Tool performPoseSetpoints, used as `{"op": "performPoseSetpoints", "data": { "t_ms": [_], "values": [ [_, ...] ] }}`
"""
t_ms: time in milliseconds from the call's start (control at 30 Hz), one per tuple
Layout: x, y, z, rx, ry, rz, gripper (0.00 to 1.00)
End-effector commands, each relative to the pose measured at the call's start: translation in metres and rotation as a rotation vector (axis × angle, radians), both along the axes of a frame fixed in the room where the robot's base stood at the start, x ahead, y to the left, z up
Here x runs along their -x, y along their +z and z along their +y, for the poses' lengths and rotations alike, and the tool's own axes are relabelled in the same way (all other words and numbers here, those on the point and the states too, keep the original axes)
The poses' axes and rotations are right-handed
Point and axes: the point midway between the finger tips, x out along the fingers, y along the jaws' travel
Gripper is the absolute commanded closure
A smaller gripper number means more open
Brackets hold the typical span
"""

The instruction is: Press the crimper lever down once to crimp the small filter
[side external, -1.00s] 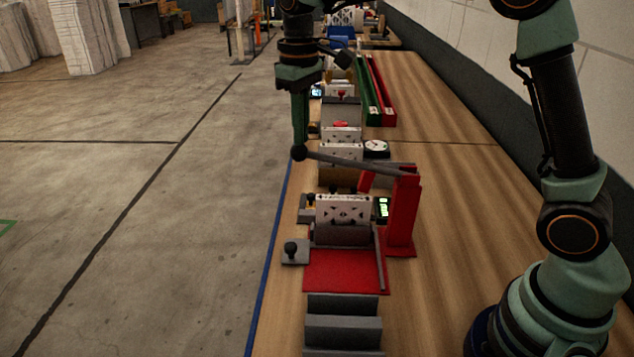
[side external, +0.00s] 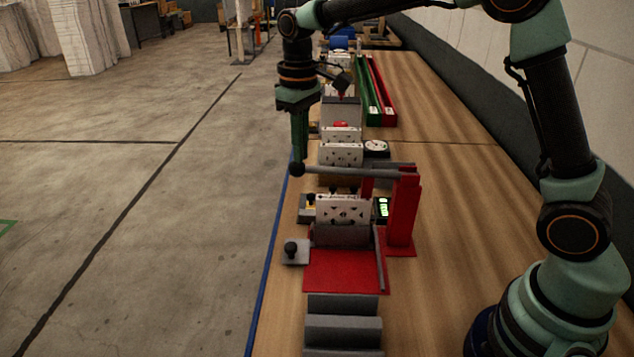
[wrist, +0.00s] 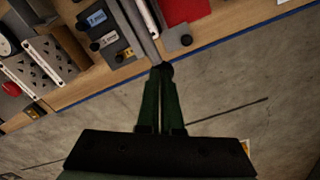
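The crimper has a red base plate (side external: 343,277) and a red upright post (side external: 403,215). Its grey lever (side external: 345,171) runs left from the post, nearly level, and ends in a black round knob (side external: 297,169). My gripper (side external: 299,158) points down with its fingertips touching the knob from above. In the wrist view, the green fingers (wrist: 162,85) are close together and meet the knob (wrist: 166,70), which is wider than the gap between them. A white panel with dark holes (side external: 343,210) stands upright at the crimper below the lever; I cannot tell the filter's exact outline.
Similar perforated panels (side external: 341,154) and a round gauge (side external: 376,147) stand behind the crimper. Green and red rails (side external: 381,100) lie farther back. A grey stepped block (side external: 343,331) is in front. Bare table lies right of the post; the floor is open to the left.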

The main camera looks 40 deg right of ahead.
Motion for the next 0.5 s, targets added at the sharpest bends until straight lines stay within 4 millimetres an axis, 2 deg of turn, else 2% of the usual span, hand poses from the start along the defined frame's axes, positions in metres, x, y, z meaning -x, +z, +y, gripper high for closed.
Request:
{"op": "performPoseSetpoints", "data": {
  "t_ms": [233, 500],
  "values": [
    [0.001, 0.000, -0.001, 0.001, -0.001, 0.007, 1.00],
    [0.000, 0.020, 0.000, 0.001, -0.001, 0.002, 1.00]
  ]
}}
